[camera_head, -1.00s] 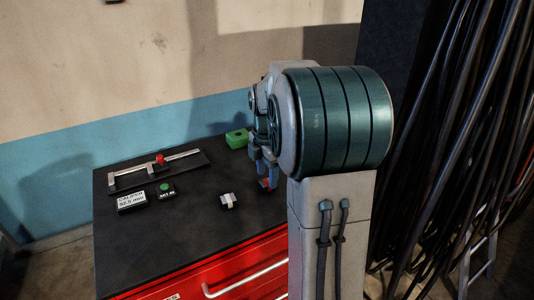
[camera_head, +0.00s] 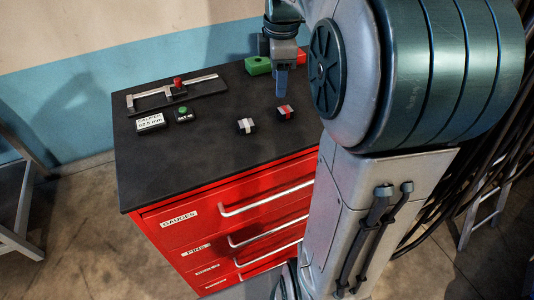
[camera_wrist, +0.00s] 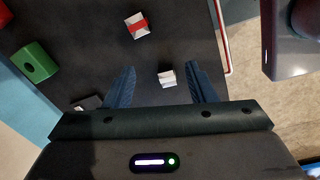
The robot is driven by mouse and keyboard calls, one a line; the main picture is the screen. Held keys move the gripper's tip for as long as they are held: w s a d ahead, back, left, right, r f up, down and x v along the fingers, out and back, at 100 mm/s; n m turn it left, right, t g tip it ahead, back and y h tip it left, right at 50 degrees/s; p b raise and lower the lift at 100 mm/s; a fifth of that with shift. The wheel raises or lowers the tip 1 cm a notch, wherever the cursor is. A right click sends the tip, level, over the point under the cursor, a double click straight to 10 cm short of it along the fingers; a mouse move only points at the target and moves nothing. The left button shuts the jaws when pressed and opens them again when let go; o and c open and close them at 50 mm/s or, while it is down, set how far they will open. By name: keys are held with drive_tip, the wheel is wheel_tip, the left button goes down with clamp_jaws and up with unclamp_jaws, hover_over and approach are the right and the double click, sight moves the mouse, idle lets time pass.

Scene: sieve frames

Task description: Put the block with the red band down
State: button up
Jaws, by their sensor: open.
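In the wrist view the red-banded block (camera_wrist: 137,27) lies beyond the fingertips, clear of both. The white-banded block (camera_wrist: 166,78) appears between the fingers there, lower down on the top. My gripper (camera_head: 282,82) is open and empty, raised above the cabinet top behind the red-banded block. Its two blue fingers (camera_wrist: 161,68) stand apart in the wrist view.
A green block (camera_head: 258,65) and a red one (camera_head: 302,57) are at the back. A caliper on a dark base (camera_head: 176,98), a display (camera_head: 150,122) and a green-button box (camera_head: 183,114) lie left. The front left of the black top (camera_head: 180,165) is clear.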

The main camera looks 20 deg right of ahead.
drive_tip(key=s+a+f+m+t, duration=0.1)
drive_tip(key=s+a+f+m, duration=0.3)
drive_tip(key=s+m, duration=0.3)
drive_tip(key=s+a+f+m+t, duration=0.2)
drive_tip(key=s+a+f+m, duration=0.2)
drive_tip(key=s+m, duration=0.3)
drive_tip(key=shift+s+a+f+m, duration=0.25)
drive_tip(key=shift+s+a+m, duration=0.05)
drive_tip(key=shift+s+a, duration=0.6)
